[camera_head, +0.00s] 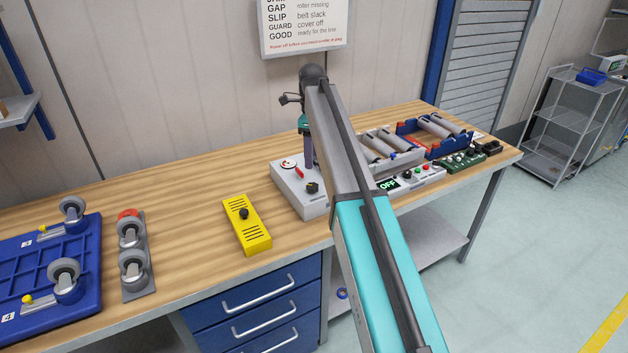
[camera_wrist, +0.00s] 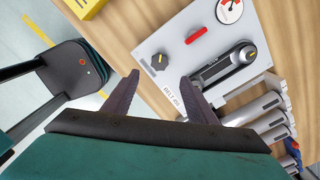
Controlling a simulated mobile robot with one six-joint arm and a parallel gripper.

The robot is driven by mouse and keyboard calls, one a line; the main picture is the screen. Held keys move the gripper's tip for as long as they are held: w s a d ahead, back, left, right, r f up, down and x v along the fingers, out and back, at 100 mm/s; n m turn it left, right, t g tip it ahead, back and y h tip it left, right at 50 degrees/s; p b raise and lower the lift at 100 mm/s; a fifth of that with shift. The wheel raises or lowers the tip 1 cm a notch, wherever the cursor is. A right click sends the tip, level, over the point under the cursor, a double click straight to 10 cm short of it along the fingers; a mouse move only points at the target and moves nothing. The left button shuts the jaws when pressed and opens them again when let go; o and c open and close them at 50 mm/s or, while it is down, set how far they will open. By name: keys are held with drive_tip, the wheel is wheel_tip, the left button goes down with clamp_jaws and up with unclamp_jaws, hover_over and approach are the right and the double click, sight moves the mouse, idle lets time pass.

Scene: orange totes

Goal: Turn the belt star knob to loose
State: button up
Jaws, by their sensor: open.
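The belt unit is a light grey box (camera_head: 291,195) on the wooden bench, with a printed label on its edge in the wrist view. A black star knob (camera_head: 312,187) with a yellow mark sits on its top; it also shows in the wrist view (camera_wrist: 159,63). A red handle (camera_wrist: 197,36), a round gauge (camera_wrist: 229,9) and a black belt loop (camera_wrist: 222,68) share that face. My gripper (camera_wrist: 160,80) is open and empty. In the wrist view its fingertips lie either side of the knob, nearer the camera; contact is not visible.
A yellow slotted cover (camera_head: 245,225) lies left of the belt unit. A control box reading OFF (camera_head: 410,180), a roller tray (camera_head: 395,160) and a blue roller frame (camera_head: 436,135) stand right.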

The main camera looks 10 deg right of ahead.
sight(313, 186)
drive_tip(key=shift+f+p, duration=1.6)
drive_tip(key=shift+f, duration=3.85)
drive_tip(key=c, duration=1.1)
